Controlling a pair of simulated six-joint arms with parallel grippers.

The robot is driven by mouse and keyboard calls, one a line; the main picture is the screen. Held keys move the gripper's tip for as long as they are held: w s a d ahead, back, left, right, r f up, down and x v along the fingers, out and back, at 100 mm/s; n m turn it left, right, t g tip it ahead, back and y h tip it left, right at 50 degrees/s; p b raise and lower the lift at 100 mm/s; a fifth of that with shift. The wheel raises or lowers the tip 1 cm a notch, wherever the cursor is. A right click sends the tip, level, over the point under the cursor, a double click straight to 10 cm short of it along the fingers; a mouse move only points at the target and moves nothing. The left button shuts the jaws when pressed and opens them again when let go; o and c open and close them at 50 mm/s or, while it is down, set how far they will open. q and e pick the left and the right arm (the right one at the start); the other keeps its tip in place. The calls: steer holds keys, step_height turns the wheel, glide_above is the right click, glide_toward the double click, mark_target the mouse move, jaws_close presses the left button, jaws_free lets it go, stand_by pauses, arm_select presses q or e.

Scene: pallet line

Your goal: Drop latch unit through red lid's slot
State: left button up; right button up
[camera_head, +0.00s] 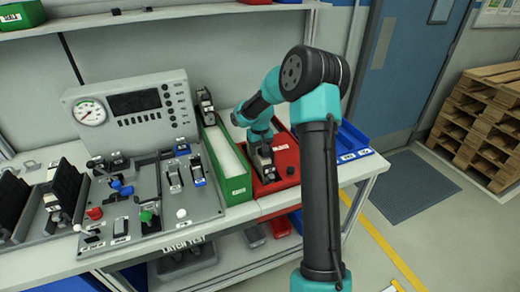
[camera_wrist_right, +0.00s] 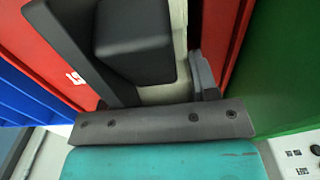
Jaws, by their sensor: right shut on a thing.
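My right gripper (camera_head: 262,150) points down just above the lid, shut on a dark latch unit (camera_head: 266,170). I cannot tell whether the unit's lower end is in the slot. In the right wrist view the dark gripper parts fill the middle, with the red lid (camera_wrist_right: 232,40) on both sides of them. My left gripper is not in view.
A green bin (camera_head: 232,170) stands close left of the lid and a blue bin (camera_head: 352,145) close right. A grey test fixture (camera_head: 150,235) with levers and knobs and a gauge panel (camera_head: 130,105) fill the left. A black latch unit (camera_head: 205,105) stands behind the green bin.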

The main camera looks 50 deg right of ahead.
steer(key=o, duration=1.5)
steer(key=shift+o, duration=0.2)
step_height(320, 180, up, 18)
steer(key=shift+f, duration=0.25)
stand_by(0.6)
